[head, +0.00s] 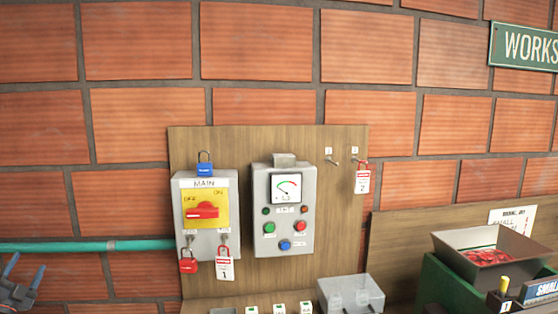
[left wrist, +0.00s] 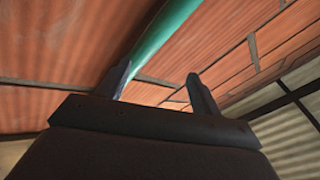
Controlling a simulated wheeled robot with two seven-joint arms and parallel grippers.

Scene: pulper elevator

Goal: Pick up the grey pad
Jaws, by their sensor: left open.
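I cannot make out for certain which thing is the grey pad. A small grey flat piece (head: 222,311) shows at the bottom edge of the head view, on the wooden ledge, mostly cut off. My left gripper (head: 24,272) is at the lower left of the head view, open and empty, well left of the ledge. In the left wrist view its two fingers (left wrist: 158,76) stand apart, with the brick wall and a green pipe (left wrist: 165,30) beyond them. My right gripper is not in view.
A wooden board holds a MAIN switch box (head: 207,240) with a blue padlock (head: 205,170) and red padlock (head: 189,266), and a meter box (head: 284,240). A light grey box (head: 352,292) stands at the lower middle. A tray of red pieces (head: 445,243) is at right.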

